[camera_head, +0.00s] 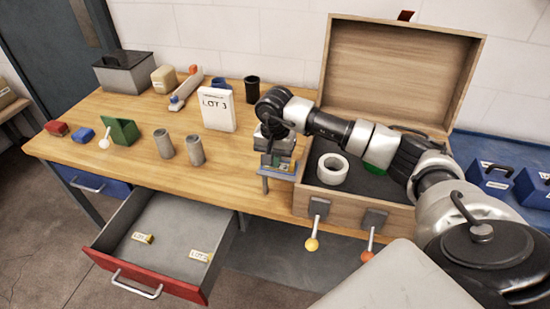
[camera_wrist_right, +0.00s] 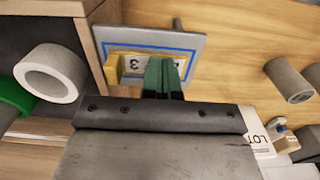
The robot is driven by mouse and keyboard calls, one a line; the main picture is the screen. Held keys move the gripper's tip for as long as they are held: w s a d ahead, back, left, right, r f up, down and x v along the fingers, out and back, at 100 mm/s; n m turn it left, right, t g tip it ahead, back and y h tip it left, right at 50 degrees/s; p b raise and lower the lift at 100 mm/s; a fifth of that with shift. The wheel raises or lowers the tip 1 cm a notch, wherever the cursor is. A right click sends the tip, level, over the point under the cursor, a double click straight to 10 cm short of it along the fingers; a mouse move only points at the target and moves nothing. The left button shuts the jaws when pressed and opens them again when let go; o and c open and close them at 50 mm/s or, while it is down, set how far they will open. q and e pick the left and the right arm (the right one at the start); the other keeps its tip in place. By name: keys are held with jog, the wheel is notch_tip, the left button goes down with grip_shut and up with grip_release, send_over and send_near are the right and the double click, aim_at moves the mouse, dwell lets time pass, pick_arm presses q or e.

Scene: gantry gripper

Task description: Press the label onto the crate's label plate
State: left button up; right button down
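The wooden crate (camera_head: 333,203) stands at the table's right end with its lid open. The label plate (camera_head: 288,174), grey with a blue outline, is at the crate's left side; it also shows in the wrist view (camera_wrist_right: 190,43). A yellow label (camera_wrist_right: 130,67) with a white face and a "3" lies within the blue outline. My right gripper (camera_wrist_right: 163,70) has green fingers close together over the middle of the label, hiding part of its lettering. The fingers look shut and at the label's face; exact contact is hard to tell. My left gripper is out of view.
A white tape roll (camera_head: 332,169) lies in the crate. A white LOT 3 card (camera_head: 217,109) and grey cups (camera_head: 195,150) stand on the table. The open drawer (camera_head: 165,232) holds two yellow labels (camera_head: 199,256). Levers with ball knobs (camera_head: 312,243) stick out from the crate's front.

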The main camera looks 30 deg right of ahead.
dwell(0.4)
jog(key=shift+r+p, duration=1.8)
jog(key=shift+r, duration=1.7)
